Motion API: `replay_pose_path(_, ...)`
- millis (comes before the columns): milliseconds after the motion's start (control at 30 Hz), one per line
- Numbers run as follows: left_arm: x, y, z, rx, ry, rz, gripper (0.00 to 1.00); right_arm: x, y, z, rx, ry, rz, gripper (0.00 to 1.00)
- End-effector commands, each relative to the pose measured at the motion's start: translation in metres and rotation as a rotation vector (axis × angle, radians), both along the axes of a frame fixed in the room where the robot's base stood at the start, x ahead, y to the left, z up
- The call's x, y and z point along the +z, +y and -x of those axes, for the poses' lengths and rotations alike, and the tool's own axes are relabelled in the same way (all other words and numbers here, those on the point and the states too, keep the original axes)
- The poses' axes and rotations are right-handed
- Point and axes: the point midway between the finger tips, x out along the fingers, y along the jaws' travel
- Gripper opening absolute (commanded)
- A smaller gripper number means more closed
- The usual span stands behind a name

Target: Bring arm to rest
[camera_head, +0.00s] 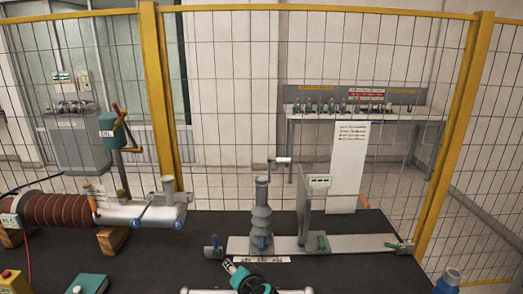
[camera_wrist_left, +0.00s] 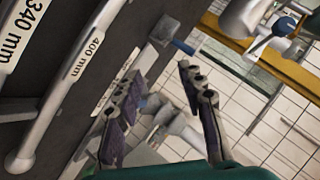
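My left gripper (camera_wrist_left: 162,76) shows in the left wrist view. Its two dark, jointed fingers stand apart and hold nothing that I can see. A teal edge (camera_wrist_left: 190,172) shows below the fingers; I cannot tell what it belongs to. Behind the fingers are grey metal parts and a tiled floor. I cannot make out either gripper for sure in the head view. A teal and black item (camera_head: 250,280) shows at its bottom edge, and I cannot tell what it is. My right gripper is not in view.
The dark table (camera_head: 185,262) bears a ribbed brown bushing (camera_head: 62,209), a grey stepped post (camera_head: 262,222) and an upright plate (camera_head: 312,215) on a flat rail. A teal box (camera_head: 88,284) lies front left. A yellow-framed mesh fence (camera_head: 225,100) stands behind; a bench (camera_head: 400,117) is beyond.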

Motion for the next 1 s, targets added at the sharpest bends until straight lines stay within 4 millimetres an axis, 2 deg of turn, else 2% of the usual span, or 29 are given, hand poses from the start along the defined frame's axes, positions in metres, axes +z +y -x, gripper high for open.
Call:
replay_pose_path(33,0.005,0.023,0.016,0.028,0.033,0.044,0.39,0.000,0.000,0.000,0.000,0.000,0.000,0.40)
replay_pose_path(100,0.008,0.046,0.039,0.057,0.082,0.113,0.39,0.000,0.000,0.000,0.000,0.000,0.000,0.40)
replay_pose_path(300,0.008,0.092,0.115,0.129,0.189,0.326,0.39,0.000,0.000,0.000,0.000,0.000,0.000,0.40)
replay_pose_path(500,-0.001,0.109,0.190,0.182,0.245,0.544,0.39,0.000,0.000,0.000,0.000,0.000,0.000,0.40)
replay_pose_path(600,-0.006,0.108,0.216,0.196,0.254,0.633,0.39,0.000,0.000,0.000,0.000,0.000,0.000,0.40)
replay_pose_path(700,-0.010,0.106,0.232,0.204,0.256,0.692,0.39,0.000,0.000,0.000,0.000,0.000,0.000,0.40)
replay_pose_path(800,-0.012,0.103,0.239,0.207,0.256,0.725,0.39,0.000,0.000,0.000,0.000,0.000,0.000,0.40)
replay_pose_path(1000,-0.012,0.103,0.241,0.207,0.256,0.735,0.39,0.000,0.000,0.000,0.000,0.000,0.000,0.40)
